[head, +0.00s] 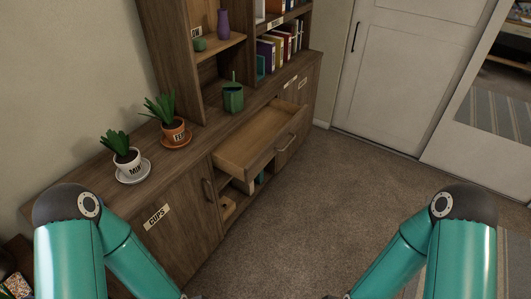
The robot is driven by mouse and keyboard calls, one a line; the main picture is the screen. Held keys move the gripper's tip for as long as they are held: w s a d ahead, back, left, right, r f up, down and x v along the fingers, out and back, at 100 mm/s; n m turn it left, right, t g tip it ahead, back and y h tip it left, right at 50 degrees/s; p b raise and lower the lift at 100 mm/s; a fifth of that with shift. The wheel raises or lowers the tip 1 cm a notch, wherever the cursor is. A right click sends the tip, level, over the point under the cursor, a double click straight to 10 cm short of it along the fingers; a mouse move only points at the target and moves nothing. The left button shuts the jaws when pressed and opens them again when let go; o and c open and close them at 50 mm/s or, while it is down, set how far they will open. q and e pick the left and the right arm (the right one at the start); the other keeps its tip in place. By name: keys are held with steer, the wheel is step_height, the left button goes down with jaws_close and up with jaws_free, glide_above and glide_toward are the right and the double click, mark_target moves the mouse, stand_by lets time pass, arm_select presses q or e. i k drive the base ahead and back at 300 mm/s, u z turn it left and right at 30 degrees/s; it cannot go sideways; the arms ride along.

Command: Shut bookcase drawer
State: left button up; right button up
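The wooden bookcase (180,192) runs along the wall on the left, with cupboards below and open shelves above. Its drawer (262,140) is pulled out over the carpet and looks empty inside. The drawer's front has a bar handle (287,142). Below the drawer is an open compartment with a few items, partly hidden by the drawer. Both of my teal arms come in at the bottom corners. Their forearms point down and inward, and both grippers are below the picture edge, apart from the drawer.
Two potted plants on saucers, one in a white pot (126,158) and one in an orange pot (175,132), stand on the bookcase top near a green watering can (233,97). Open carpet (330,190) lies right of the drawer. A white door (395,70) is at the back.

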mark_target(243, 154)
steer(key=z, duration=0.1)
steer(key=i, duration=0.95)
steer(key=u, duration=0.05)
